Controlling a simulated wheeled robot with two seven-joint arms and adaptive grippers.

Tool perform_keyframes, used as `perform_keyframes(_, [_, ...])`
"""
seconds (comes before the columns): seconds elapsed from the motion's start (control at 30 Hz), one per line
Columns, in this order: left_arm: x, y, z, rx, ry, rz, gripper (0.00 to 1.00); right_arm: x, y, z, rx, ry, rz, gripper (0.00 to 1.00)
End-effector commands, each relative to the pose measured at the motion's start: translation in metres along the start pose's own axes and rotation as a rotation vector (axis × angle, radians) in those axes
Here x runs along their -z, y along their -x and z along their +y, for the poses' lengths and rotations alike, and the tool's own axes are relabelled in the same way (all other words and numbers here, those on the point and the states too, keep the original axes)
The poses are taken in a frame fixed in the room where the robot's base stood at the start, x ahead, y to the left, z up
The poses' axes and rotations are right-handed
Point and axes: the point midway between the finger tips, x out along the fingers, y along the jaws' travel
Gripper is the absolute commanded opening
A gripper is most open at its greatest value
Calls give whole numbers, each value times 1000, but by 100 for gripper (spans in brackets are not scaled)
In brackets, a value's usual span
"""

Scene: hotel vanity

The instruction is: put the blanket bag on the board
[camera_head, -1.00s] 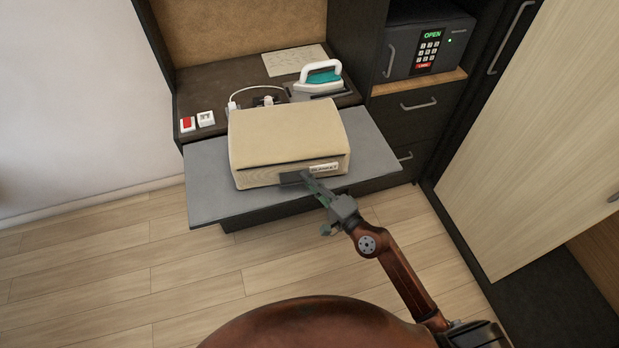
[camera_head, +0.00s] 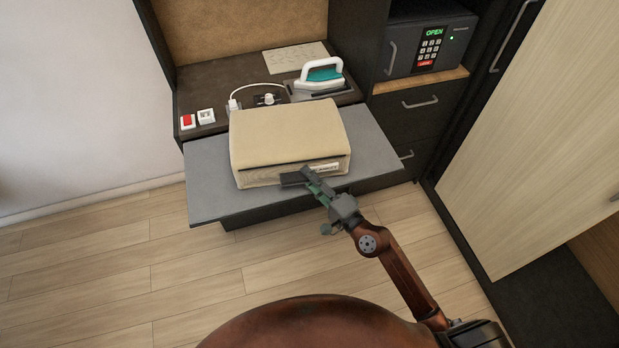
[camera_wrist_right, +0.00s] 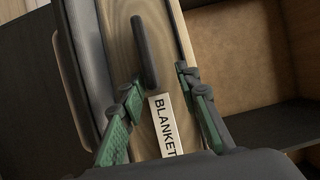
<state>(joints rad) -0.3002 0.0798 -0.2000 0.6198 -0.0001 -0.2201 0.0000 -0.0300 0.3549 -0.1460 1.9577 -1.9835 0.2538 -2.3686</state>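The blanket bag (camera_head: 288,135), a beige box-shaped bag, sits flat on the grey pull-out board (camera_head: 212,190). Its front face carries a white BLANKET label (camera_wrist_right: 165,125) and a dark handle (camera_wrist_right: 146,52). My right gripper (camera_head: 309,181) is at the front face, beside the label. In the right wrist view my right gripper (camera_wrist_right: 158,78) has its green fingers apart, with the handle and label showing between them. It looks open; I cannot tell if a finger touches the bag. The bag hides where its rear edge rests. My left gripper is not in view.
Behind the board, a dark counter (camera_head: 212,85) holds an iron (camera_head: 321,77), a plugged cord, a red switch (camera_head: 187,121) and a paper sheet (camera_head: 295,58). A safe (camera_head: 430,48) and drawers stand to the right. The board is bare left and right of the bag.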

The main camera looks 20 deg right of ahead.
Motion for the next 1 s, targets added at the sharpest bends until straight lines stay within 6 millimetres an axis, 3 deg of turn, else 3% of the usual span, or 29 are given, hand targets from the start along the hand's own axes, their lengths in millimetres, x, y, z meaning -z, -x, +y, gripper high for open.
perform_keyframes(0.17, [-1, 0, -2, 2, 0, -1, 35, 0, 6, 4, -8, 0, -1, 30])
perform_keyframes(0.7, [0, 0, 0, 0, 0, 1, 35, 0, 90, 2, -6, 5, -3, 30])
perform_keyframes(1.0, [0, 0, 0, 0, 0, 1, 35, 0, 116, 1, -2, 3, -1, 30])
